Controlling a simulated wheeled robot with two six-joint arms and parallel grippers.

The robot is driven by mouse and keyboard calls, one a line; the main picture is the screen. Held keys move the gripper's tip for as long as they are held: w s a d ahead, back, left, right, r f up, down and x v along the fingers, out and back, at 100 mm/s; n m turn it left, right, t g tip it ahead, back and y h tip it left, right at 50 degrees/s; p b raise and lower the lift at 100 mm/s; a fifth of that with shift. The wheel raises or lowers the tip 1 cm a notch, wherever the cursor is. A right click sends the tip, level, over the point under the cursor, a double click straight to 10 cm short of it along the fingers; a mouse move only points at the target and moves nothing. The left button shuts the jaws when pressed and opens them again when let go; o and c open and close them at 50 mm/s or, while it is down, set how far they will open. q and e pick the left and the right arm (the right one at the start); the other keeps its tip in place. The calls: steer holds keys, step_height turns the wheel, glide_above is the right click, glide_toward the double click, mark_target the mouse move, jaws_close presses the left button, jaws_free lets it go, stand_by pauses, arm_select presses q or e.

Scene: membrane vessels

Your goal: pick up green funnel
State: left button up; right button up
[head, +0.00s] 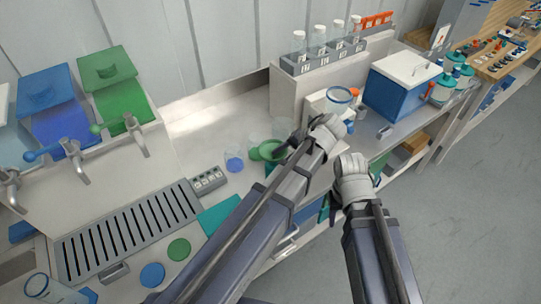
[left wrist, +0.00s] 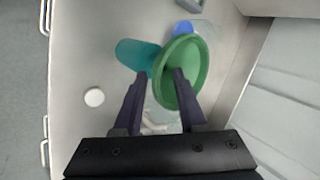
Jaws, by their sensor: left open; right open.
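The green funnel (head: 265,151) is on the bench, partly hidden behind my left gripper in the head view. In the left wrist view its wide round green rim (left wrist: 190,58) faces the camera. My left gripper (left wrist: 158,75) is open. In that view its right finger overlaps the near part of the rim, and its left finger lies before a teal cylinder (left wrist: 135,55). I cannot tell whether a finger touches the funnel. In the head view my left gripper (head: 289,150) is just right of the funnel. My right gripper (head: 352,167) is open, over the bench's front edge, away from the funnel.
A small vessel with blue liquid (head: 234,163) stands left of the funnel. A rack of bottles (head: 322,54) and a blue box with a white lid (head: 400,83) are behind and right. A slotted drain (head: 130,230) lies at left. A white disc (left wrist: 94,97) lies on the bench.

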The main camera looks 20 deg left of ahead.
arm_select(q)
jaws_close()
steer(key=shift+r, duration=0.15)
stand_by(0.6)
step_height(320, 180, up, 10)
steer(key=p, duration=1)
